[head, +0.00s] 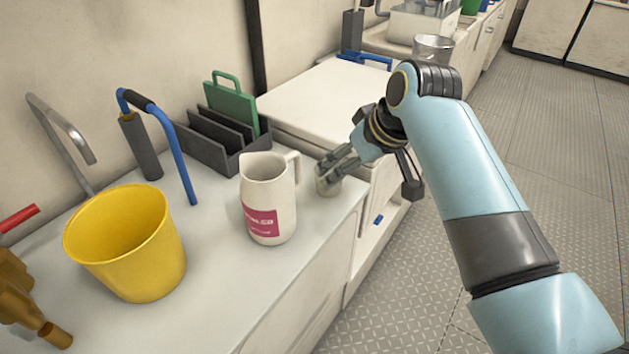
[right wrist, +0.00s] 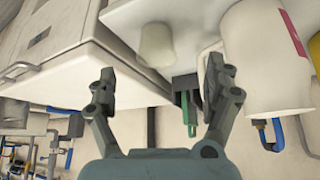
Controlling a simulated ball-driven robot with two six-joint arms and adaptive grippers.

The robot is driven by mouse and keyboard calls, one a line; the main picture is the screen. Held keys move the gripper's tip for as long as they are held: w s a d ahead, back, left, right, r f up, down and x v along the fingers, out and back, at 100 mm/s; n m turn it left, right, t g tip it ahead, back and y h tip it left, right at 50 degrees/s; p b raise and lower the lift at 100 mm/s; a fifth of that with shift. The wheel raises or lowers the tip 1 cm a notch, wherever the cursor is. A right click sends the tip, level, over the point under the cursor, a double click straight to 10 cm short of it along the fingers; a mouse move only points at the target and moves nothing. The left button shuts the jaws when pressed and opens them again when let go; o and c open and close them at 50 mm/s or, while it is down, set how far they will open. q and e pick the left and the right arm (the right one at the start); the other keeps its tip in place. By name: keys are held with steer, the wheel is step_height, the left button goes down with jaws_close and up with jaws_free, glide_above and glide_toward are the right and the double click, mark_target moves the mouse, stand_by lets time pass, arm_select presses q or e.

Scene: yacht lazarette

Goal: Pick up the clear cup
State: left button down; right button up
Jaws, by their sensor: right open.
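A small, pale see-through cup (head: 328,184) stands upright on the counter near its right edge, just right of the white pitcher. It also shows in the right wrist view (right wrist: 157,45), at the top between and beyond the fingertips. My right gripper (head: 332,164) is at the cup, its fingers partly covering it in the head view. In the right wrist view my right gripper (right wrist: 160,82) is open with nothing between its fingers. My left gripper is not in view.
The white pitcher (head: 267,190) with a pink label stands close left of the cup. A yellow bucket (head: 128,245), a dark rack (head: 215,148) with a green board and a blue-handled tool (head: 165,125) stand around it.

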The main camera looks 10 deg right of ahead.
mark_target(329, 173)
steer(key=w+f, duration=0.1)
steer(key=w, duration=0.1)
steer(key=w+a+f+b, duration=0.1)
steer(key=w+f, duration=0.1)
steer(key=shift+a+b, duration=0.1)
steer(key=shift+b, duration=0.2)
steer(key=shift+w+a+f, duration=0.1)
steer(key=shift+w+f, duration=0.2)
steer(key=shift+f, duration=0.3)
steer(key=b+x, duration=0.2)
steer(key=x, duration=0.2)
steer(key=shift+w+f, duration=0.1)
steer(key=shift+w, duration=0.05)
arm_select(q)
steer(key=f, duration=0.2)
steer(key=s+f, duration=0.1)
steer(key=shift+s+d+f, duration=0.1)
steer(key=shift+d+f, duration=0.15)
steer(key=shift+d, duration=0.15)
arm_select(e)
steer(key=shift+c, duration=0.3)
steer(key=c, duration=1)
